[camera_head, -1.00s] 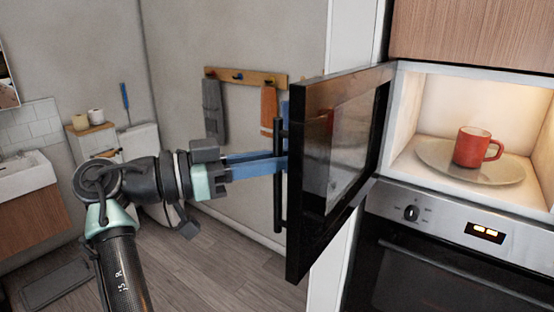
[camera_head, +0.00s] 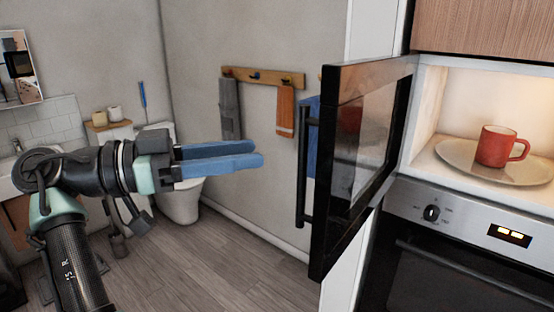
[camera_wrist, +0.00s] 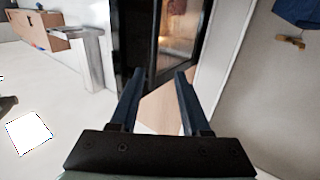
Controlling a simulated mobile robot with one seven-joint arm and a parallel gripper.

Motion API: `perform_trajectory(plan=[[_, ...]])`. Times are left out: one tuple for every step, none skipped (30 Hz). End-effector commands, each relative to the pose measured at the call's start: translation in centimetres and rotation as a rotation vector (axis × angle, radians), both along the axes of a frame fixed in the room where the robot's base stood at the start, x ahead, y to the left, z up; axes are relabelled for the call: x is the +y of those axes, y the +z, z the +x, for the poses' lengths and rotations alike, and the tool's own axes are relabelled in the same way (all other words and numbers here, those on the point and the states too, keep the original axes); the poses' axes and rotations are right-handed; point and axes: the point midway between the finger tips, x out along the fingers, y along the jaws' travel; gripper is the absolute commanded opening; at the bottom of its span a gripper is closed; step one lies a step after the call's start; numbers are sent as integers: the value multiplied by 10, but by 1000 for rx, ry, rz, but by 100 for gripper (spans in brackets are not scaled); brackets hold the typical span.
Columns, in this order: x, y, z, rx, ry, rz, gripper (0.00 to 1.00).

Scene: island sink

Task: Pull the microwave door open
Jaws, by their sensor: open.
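The microwave door (camera_head: 362,150) stands wide open, swung out to the left of the lit cavity. Its black upright handle (camera_head: 306,165) is on the outer face, near the free edge. My gripper (camera_head: 258,154) is to the left of the handle, with its blue fingers spread, empty and clear of the door. In the wrist view my open fingers (camera_wrist: 156,88) point toward a dark-framed panel with a lit window, which looks like the microwave door (camera_wrist: 128,50). The microwave cavity (camera_head: 440,135) shows a red mug (camera_head: 497,147) on a glass plate (camera_head: 455,155).
An oven (camera_head: 450,265) with a control knob sits below the microwave. Wooden cabinet (camera_head: 490,25) is above. A hook rail (camera_head: 262,77) with towels hangs on the wall behind. The wood floor (camera_head: 200,260) is open below my arm.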

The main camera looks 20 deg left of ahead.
Motion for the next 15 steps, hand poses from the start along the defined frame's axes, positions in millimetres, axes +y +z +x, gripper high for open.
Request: perform_trajectory(plan=[[10, -2, -7, -3, 4, 0, 47], [14, -2, -10, -2, 2, -1, 47], [19, -1, -14, -2, 2, -1, 47], [22, -1, -17, -3, 2, 0, 47], [25, -1, -19, -2, 1, 0, 47], [29, -1, -22, -1, 0, 0, 47], [31, -1, -23, -1, 0, -1, 47], [33, 0, -25, -1, 1, -1, 47], [35, 0, -27, -1, 0, 0, 47], [36, 0, -27, -1, 0, 1, 47], [36, 0, -28, -1, 0, 1, 47], [37, 1, -29, -1, -1, 1, 47], [37, 1, -29, -1, -1, 1, 47], [37, 1, -29, -1, -1, 1, 47], [37, 1, -29, -1, -1, 1, 47]])
